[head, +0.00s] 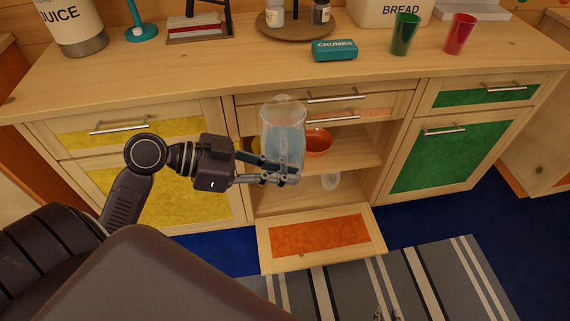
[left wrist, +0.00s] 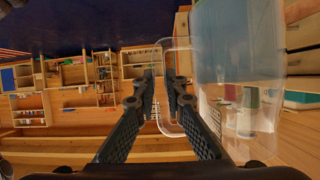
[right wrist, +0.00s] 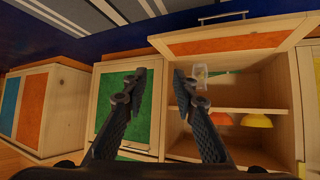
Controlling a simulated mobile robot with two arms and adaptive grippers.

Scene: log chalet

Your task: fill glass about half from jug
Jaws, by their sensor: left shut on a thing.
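A clear jug (head: 283,135) holding pale blue water is upright in front of the cabinet. My left gripper (head: 290,179) is shut on it; in the left wrist view the fingers close on the jug's handle (left wrist: 182,125), with its clear body (left wrist: 238,60) to the right. A small clear glass (head: 331,180) stands in the open cabinet's lower part, below and right of the jug; it also shows in the right wrist view (right wrist: 200,77). My right gripper (right wrist: 168,75) is open and empty; only its fingertips (head: 387,315) show at the head view's bottom edge.
The orange-panelled front (head: 320,237) is folded open below the shelf. An orange bowl (head: 318,142) sits on the shelf behind the jug. A green cup (head: 404,35), a red cup (head: 459,34) and a crumbs box (head: 334,50) stand on the counter (head: 200,72), whose front is mostly clear.

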